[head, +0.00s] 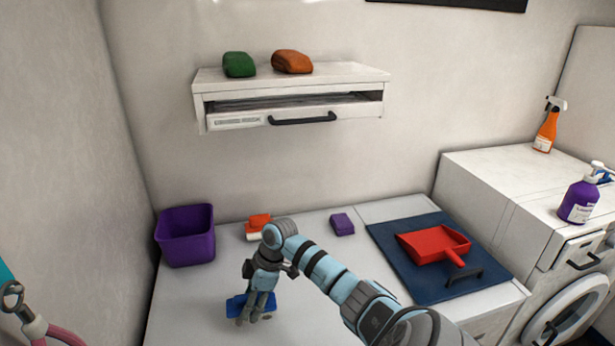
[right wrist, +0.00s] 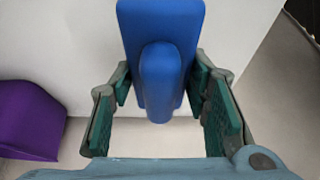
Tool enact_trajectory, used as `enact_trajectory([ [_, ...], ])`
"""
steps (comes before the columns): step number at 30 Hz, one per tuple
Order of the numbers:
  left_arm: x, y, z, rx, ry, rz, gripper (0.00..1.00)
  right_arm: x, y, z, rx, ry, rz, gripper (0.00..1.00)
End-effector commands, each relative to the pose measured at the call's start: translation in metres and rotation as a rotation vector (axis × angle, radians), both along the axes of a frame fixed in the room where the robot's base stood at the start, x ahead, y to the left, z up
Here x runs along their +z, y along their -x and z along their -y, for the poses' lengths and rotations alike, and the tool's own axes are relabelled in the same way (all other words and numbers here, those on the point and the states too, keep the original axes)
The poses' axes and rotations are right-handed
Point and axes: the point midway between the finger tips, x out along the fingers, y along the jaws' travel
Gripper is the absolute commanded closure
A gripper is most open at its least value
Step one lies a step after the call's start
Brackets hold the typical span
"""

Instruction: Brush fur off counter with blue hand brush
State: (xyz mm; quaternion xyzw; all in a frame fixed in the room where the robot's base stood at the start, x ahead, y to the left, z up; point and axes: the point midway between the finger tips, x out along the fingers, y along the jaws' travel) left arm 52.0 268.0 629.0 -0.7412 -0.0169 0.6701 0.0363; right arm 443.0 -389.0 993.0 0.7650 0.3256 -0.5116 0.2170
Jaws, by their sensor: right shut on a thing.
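The blue hand brush (head: 236,304) is at the front left of the white counter (head: 190,315), partly hidden by my right gripper (head: 255,308). In the right wrist view the brush's blue back and raised handle (right wrist: 160,80) lie between the green-padded fingers, and the gripper is shut on it. The gripper points down. I cannot tell whether the bristles touch the counter. I cannot make out any fur on the bare counter. My left gripper is not in view.
A purple bin (head: 186,236) stands at the back left. An orange-and-white brush (head: 257,224) and a purple block (head: 342,223) lie along the back. A red dustpan (head: 432,243) lies on a dark blue mat (head: 405,285) at right. A shelf (head: 290,75) hangs above.

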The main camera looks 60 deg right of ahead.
Motion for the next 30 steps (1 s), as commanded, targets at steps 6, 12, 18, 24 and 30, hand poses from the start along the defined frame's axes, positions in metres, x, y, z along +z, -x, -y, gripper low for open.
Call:
enact_trajectory([
  [6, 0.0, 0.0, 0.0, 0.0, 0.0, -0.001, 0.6, 0.02, -0.003, -0.003, 0.007, 0.001, 0.003, 0.88],
  [12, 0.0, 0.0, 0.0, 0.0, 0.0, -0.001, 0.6, 0.036, -0.005, -0.005, 0.011, 0.001, 0.002, 0.88],
  [18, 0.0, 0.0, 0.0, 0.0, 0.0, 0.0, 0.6, 0.043, -0.005, -0.005, 0.011, 0.0, 0.002, 0.88],
  [24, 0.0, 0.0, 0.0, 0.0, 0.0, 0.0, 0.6, 0.043, -0.005, -0.005, 0.012, 0.0, 0.001, 0.88],
  [30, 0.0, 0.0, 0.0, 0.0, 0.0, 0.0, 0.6, 0.043, -0.004, -0.005, 0.012, 0.0, 0.0, 0.88],
])
